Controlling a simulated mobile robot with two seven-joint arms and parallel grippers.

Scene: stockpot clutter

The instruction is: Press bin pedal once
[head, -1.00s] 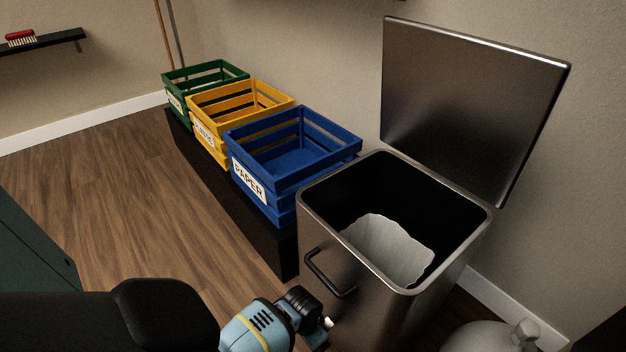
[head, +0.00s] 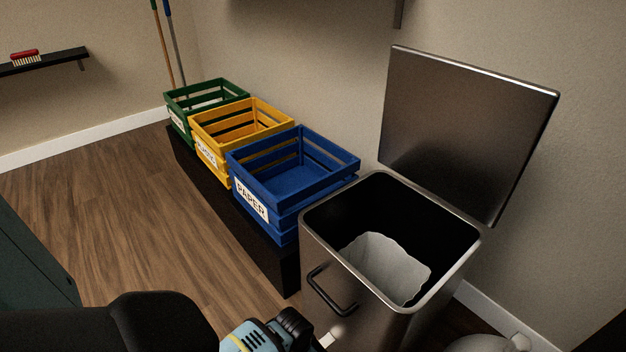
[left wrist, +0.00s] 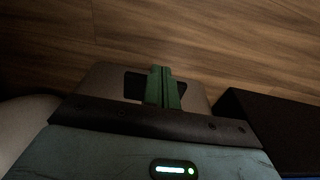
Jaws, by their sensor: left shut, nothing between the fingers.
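The metal bin (head: 319,248) stands at the right in the head view, its lid (head: 468,135) raised. A pale liner (head: 385,268) shows inside, and a black handle (head: 330,295) is on its side. The pedal is below the head view's frame. My left arm comes in low beside the bin, its fingers out of that view. In the left wrist view my left gripper (left wrist: 162,88) is shut and empty, with green fingers. They overlap a grey-brown plate (left wrist: 102,88) with a dark patch, which looks like the pedal; I cannot tell whether they touch it. My right gripper is not in view.
Blue (head: 300,175), yellow (head: 240,120) and green (head: 205,92) crates stand on a low black platform (head: 290,268) left of the bin. A rounded grey object (head: 490,345) is right of the bin. The wooden floor (head: 110,215) at left is clear.

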